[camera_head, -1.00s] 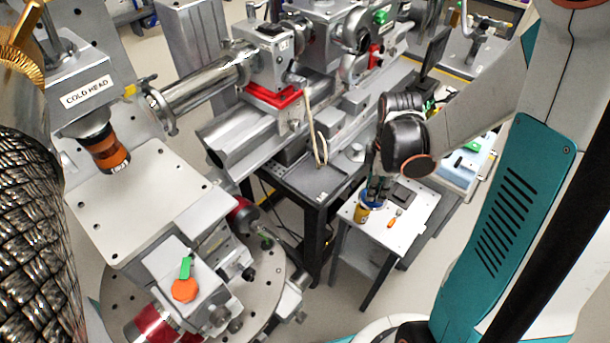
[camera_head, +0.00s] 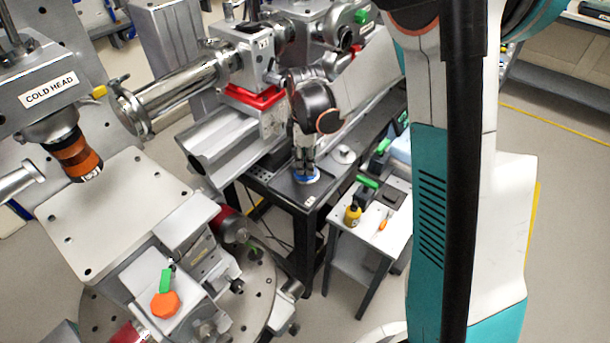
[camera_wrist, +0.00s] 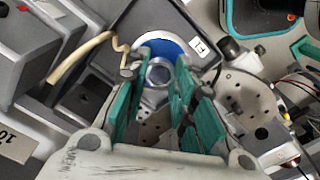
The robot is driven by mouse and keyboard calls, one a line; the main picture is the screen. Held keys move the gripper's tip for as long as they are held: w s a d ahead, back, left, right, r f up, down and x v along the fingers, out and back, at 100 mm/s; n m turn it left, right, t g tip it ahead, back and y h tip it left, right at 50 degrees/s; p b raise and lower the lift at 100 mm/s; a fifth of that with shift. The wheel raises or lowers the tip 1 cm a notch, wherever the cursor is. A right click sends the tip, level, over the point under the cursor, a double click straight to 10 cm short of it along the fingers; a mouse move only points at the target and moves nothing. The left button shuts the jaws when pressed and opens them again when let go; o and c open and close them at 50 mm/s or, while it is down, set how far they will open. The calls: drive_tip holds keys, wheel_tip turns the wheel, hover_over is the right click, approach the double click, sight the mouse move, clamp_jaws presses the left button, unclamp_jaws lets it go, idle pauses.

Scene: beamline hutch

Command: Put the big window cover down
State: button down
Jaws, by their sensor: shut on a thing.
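The window cover (camera_head: 308,178) shows as a blue disc with a pale rim under my gripper (camera_head: 305,168) in the head view. In the wrist view its blue face (camera_wrist: 170,45) lies between and beyond the teal fingers of my gripper (camera_wrist: 160,68), which is shut on it. A round silver part shows at its middle. The cover is over the dark tray (camera_head: 285,187) at the near end of the black bench. I cannot tell whether it touches the tray. The fingers hide part of the cover.
A grey disc (camera_head: 343,155) sits on the bench right of my gripper. A white side table (camera_head: 372,238) holds a yellow bottle (camera_head: 352,214) and an orange-handled tool (camera_head: 385,221). The red-based beamline block (camera_head: 254,97) stands close on the left. A beige cable (camera_wrist: 80,52) hangs near the tray.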

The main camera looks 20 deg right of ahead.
sight(305, 173)
wheel_tip(305, 173, down, 5)
drive_tip(key=shift+r+b, duration=0.2)
drive_tip(key=shift+b, duration=0.8)
drive_tip(key=shift+w+a+f, duration=0.15)
drive_tip(key=shift+f, duration=0.1)
drive_tip(key=c, duration=1.3)
unclamp_jaws()
drive_tip(key=shift+c, duration=0.2)
wheel_tip(305, 173, up, 12)
drive_tip(key=p, duration=0.3)
drive_tip(key=shift+p, duration=0.3)
